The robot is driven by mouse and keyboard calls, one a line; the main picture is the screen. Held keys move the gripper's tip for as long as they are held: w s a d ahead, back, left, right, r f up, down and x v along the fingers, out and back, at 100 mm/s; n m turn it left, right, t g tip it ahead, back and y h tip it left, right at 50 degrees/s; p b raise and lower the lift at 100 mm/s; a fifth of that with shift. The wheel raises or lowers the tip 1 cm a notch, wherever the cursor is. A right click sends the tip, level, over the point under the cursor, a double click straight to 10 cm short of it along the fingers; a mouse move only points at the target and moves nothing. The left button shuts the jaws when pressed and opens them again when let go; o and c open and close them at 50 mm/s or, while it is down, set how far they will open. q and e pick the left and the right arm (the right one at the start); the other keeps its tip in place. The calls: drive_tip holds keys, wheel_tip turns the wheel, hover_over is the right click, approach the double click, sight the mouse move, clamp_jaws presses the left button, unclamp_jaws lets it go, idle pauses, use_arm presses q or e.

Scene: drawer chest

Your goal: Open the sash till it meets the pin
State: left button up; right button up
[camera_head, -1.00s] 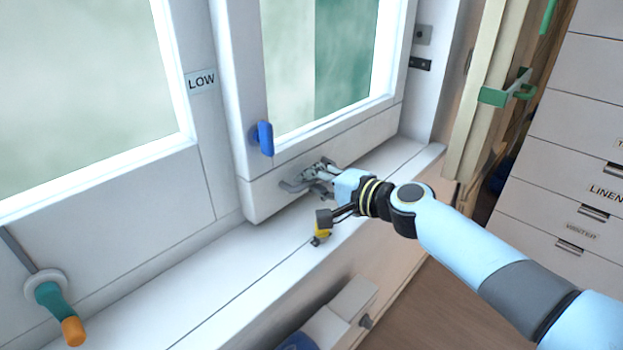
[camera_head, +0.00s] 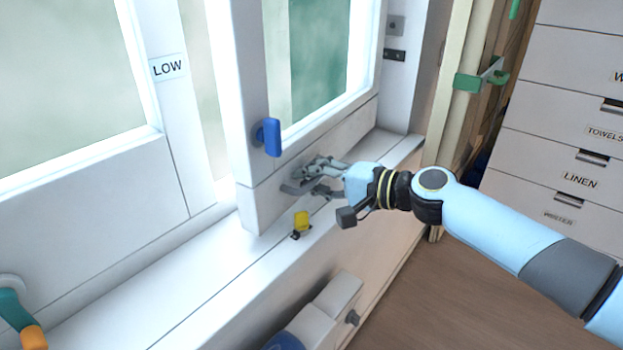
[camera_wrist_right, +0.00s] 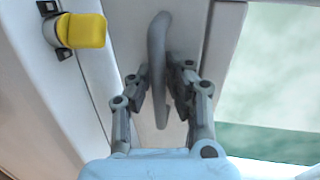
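The white sliding sash (camera_head: 330,137) stands right of the fixed window post, with a gap open at its left edge. A grey bar handle (camera_head: 291,189) sits on its lower rail and crosses the wrist view (camera_wrist_right: 158,60). A yellow peg (camera_head: 301,220) in a dark fitting, which looks like the pin, stands on the sill below the handle. It also shows in the wrist view (camera_wrist_right: 84,31). My left gripper is out of view.
A blue latch (camera_head: 267,137) is on the sash stile. A LOW label (camera_head: 168,67) marks the fixed post. A teal and orange handle (camera_head: 22,322) is at lower left. Right of the window are a green bracket (camera_head: 480,80) and a labelled drawer chest (camera_head: 560,130).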

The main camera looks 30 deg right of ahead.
drive_tip(key=o, duration=0.3)
drive_tip(key=shift+o, duration=0.2)
drive_tip(key=v, duration=1.2)
